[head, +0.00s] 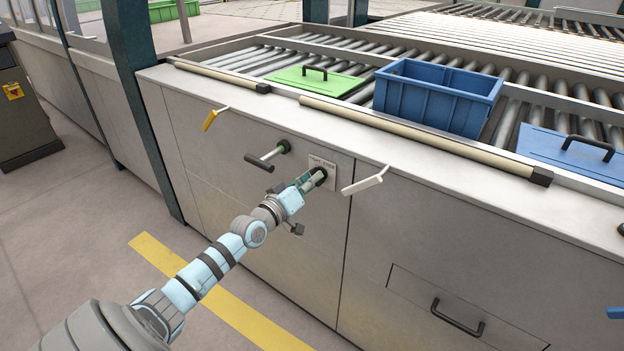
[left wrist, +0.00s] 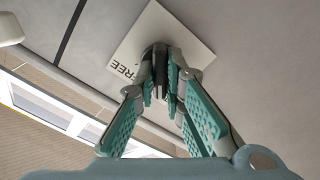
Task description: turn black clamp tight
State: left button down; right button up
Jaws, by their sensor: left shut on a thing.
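The black clamp (head: 320,175) sits on the grey front panel (head: 240,190) at a small white label (head: 326,164). My left gripper (head: 311,181) reaches it from the lower left and is shut on it. In the left wrist view the clamp (left wrist: 158,62) stands between the green finger pads (left wrist: 166,92), in front of the label, where the word FREE (left wrist: 124,69) can be read. The fingers hide part of the clamp, and its exact turn is hard to tell. My right gripper is not in view.
A black-handled lever (head: 262,161) and a yellow lever (head: 211,118) stick out left of the clamp, a white lever (head: 364,184) close on its right. Above are a blue bin (head: 436,98) and a green lid (head: 318,84) on rollers. A drawer handle (head: 457,318) is lower right.

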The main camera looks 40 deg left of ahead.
pick_arm(q)
jog(key=shift+f+n, duration=0.15)
jog(key=shift+n, duration=0.45)
jog(key=c, duration=1.7)
grip_release()
